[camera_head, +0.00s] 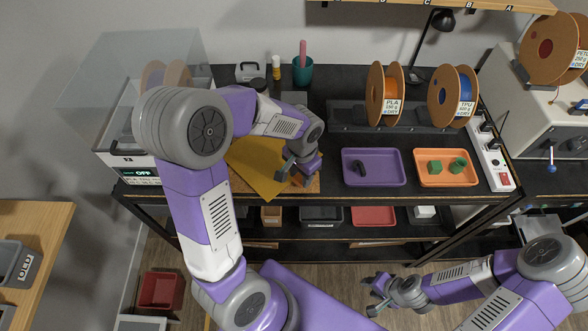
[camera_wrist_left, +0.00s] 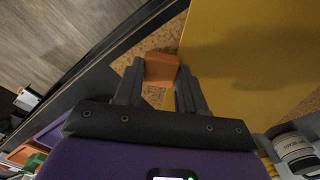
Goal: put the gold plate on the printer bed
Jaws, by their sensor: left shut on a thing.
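The gold plate (camera_head: 254,163) lies at a slant over a cork mat (camera_head: 313,186) on the black bench. My left gripper (camera_head: 291,172) is at its right side. In the left wrist view the fingers (camera_wrist_left: 160,82) are shut on an orange-brown tab (camera_wrist_left: 161,69) that seems to be part of the plate's edge. The plate (camera_wrist_left: 245,60) fills the upper right there. Whether it touches the mat is unclear. I cannot make out the printer bed; a clear-walled enclosure (camera_head: 110,75) stands at the left, partly behind my left arm. My right gripper (camera_head: 370,294) is open and empty, low in front of the bench.
A purple tray (camera_head: 393,180) with a dark part and an orange tray (camera_head: 480,179) with green parts are right of the mat. Filament spools (camera_head: 386,92) stand behind them. A teal cup (camera_head: 302,75) and small bottles are at the back. A power strip (camera_head: 493,163) borders the right.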

